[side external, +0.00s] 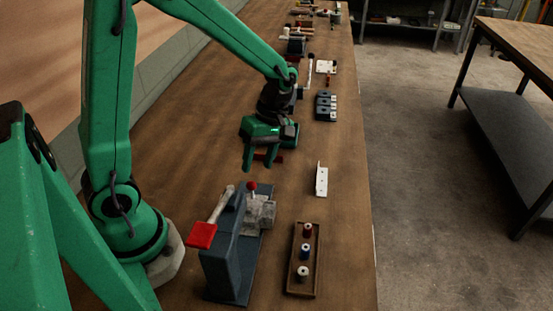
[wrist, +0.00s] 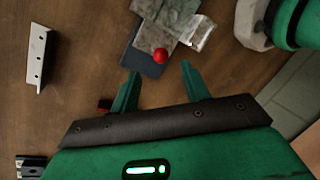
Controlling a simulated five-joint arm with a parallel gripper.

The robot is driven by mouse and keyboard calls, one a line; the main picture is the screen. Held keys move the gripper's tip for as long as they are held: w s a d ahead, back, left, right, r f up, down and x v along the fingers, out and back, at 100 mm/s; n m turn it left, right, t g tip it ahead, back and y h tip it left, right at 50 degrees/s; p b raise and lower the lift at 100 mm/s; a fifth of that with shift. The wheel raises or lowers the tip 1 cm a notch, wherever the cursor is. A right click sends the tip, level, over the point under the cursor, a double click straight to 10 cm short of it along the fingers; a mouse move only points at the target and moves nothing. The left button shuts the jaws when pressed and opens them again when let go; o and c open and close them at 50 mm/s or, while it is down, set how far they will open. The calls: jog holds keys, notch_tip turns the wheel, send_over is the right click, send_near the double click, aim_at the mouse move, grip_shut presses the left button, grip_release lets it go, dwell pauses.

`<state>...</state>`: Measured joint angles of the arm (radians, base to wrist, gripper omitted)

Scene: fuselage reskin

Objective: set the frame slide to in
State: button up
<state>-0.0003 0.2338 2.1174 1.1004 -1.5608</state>
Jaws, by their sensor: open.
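A blue-grey fixture (side external: 226,258) stands upright on the bench near my base, with a mottled grey block (side external: 262,213) on its far right side. A small red ball knob (side external: 252,186) stands by the block; it also shows in the wrist view (wrist: 160,57). A pale lever with a red paddle end (side external: 202,235) leans off the fixture's left. I cannot tell for sure which part is the frame slide or its setting. My gripper (side external: 261,166) is open and empty above the bench, beyond the knob. In the wrist view its fingertips (wrist: 161,70) point towards the knob, apart from it.
A tray (side external: 291,291) with several spools is right of the fixture. A white angle bracket (side external: 321,180) lies farther back, near the bench's right edge. Several more fixtures line the far bench.

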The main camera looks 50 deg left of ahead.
aim_at(253, 182)
jog(key=shift+x, duration=3.95)
grip_shut()
